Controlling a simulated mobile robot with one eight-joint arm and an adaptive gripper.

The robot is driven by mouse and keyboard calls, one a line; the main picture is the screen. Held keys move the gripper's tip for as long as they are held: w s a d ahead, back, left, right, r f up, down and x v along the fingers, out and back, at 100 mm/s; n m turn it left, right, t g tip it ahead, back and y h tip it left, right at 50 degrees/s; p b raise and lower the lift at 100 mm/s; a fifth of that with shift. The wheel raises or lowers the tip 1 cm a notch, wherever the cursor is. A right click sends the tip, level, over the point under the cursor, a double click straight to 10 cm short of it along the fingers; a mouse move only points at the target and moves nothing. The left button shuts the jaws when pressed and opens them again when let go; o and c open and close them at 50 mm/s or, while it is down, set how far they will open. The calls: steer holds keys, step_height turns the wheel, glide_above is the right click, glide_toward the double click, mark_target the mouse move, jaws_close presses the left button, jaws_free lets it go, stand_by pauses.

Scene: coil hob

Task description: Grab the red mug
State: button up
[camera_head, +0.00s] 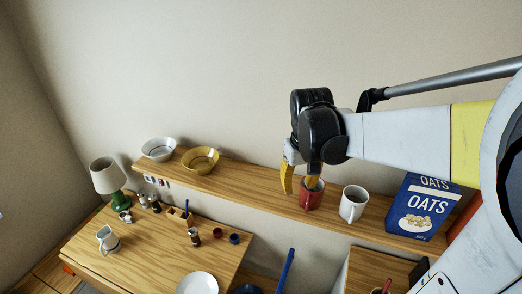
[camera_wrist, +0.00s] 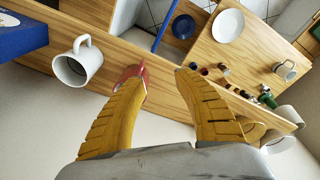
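The red mug (camera_head: 312,202) stands on the wooden wall shelf, left of the white mug. My gripper (camera_head: 299,190) is at the red mug, with its two yellow fingers pointing down and spread apart. In the head view one finger is left of the mug and the other overlaps its opening; I cannot tell whether that tip is inside or touching. In the wrist view my gripper (camera_wrist: 162,76) is open with nothing between the fingers. The red mug (camera_wrist: 131,71) shows only as a red edge behind the left fingertip, mostly hidden.
The white mug (camera_head: 353,203) stands close on the right, with the blue oats box (camera_head: 421,208) beyond it. A yellow bowl (camera_head: 201,160) and a white bowl (camera_head: 159,149) are on the shelf's left end. The shelf between yellow bowl and red mug is clear. A wooden table (camera_head: 150,250) is below.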

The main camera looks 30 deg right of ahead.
steer(key=shift+g, duration=0.7)
steer(key=d+f, duration=0.1)
steer(key=d, duration=0.2)
steer(key=d+f, duration=0.1)
steer(key=shift+w+d+f, duration=0.25)
steer(key=shift+w+f, duration=0.05)
steer(key=shift+f, duration=0.05)
glide_above(307, 211)
steer(key=shift+m, duration=0.3)
step_height(307, 211, down, 5)
steer(key=shift+w+r, duration=0.1)
steer(key=shift+w+d+f+p, duration=0.1)
steer(key=shift+f+p, duration=0.15)
steer(key=shift+f, duration=1.3)
steer(key=shift+w+d+f+p, duration=0.1)
steer(key=shift+f+p, duration=0.15)
steer(key=shift+f, duration=1.25)
jaws_close()
steer(key=shift+s, duration=0.1)
